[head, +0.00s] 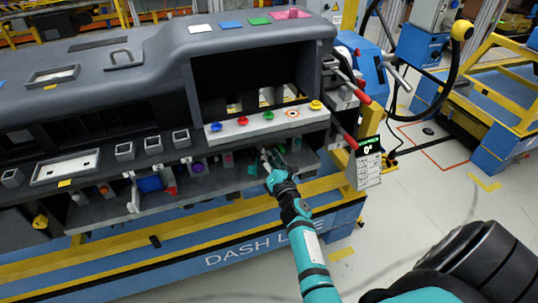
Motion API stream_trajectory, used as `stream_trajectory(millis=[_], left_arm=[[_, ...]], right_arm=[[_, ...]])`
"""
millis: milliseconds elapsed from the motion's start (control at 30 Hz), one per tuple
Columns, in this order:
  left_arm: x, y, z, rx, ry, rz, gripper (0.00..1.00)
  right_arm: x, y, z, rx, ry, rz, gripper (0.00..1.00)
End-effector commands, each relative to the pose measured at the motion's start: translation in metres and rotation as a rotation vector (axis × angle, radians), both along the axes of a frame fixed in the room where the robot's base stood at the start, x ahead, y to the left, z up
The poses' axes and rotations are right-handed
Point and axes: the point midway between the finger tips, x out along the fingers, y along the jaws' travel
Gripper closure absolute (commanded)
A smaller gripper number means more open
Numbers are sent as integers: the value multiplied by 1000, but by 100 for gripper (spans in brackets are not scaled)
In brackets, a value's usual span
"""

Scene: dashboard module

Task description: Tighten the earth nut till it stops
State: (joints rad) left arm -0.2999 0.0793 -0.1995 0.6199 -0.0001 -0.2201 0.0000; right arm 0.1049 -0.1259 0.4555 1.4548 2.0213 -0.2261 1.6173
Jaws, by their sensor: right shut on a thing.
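My right gripper (268,157) is at the lower shelf of the dashboard module (160,75), below the white strip with coloured knobs. Its arm comes up from the bottom right of the head view. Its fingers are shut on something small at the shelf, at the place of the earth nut. The nut is too small and too covered by the fingers to make out. My left gripper is not in view.
A white strip (262,121) with red, blue, green and yellow knobs sits just above the gripper. Red-handled levers (345,136) stand to its right. Several small parts, one a blue block (150,184), line the shelf at left. Clear floor (420,215) lies at right.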

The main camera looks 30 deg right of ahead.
Motion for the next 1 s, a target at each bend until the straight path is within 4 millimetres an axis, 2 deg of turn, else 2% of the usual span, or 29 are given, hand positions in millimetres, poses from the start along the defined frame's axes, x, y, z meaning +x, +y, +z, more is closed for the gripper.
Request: stream_trajectory(millis=[700, 1000], left_arm=[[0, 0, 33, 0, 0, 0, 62], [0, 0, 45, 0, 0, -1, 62]], right_arm=[[-1, 1, 0, 662, -154, -2, 100], [-1, 1, 0, 885, -208, -3, 100]])
